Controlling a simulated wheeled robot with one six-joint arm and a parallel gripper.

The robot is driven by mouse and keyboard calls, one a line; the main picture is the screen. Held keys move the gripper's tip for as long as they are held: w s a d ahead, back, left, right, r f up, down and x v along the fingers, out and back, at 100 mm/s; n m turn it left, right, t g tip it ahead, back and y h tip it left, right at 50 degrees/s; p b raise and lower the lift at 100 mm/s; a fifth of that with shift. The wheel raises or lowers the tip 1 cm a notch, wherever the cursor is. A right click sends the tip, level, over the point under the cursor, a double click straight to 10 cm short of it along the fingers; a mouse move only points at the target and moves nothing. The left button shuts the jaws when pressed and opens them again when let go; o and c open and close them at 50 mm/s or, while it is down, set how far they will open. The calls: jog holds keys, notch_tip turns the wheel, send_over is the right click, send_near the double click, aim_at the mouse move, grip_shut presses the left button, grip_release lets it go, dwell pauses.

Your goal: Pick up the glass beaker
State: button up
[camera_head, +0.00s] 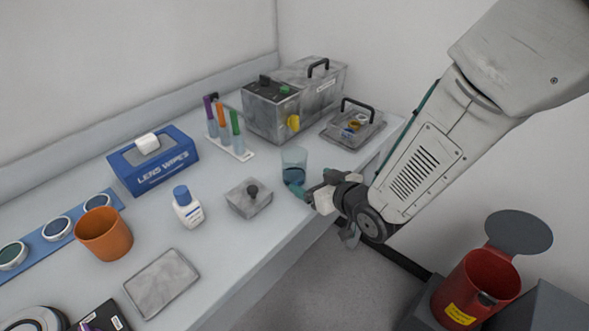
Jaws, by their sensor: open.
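The glass beaker (294,160) stands upright on the white bench near its right front edge. It is clear and holds some blue liquid. My gripper (302,192) is at the beaker's lower right side, with its jaws open and pointing at the beaker. A teal fingertip overlaps the base of the beaker in this view. I cannot tell whether it touches the glass. The far finger is partly hidden.
A red bin (478,286) stands off the bench.

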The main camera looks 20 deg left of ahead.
aim_at(294, 172)
jog(key=shift+a+f, duration=0.25)
jog(key=shift+a, duration=0.2)
jog(key=x, duration=0.4)
jog(key=r+x, duration=0.1)
jog(key=x, duration=0.2)
jog(key=shift+w+a, duration=0.1)
jog(key=shift+a, duration=0.1)
jog(key=shift+c, duration=0.3)
jog(key=c, duration=1.1)
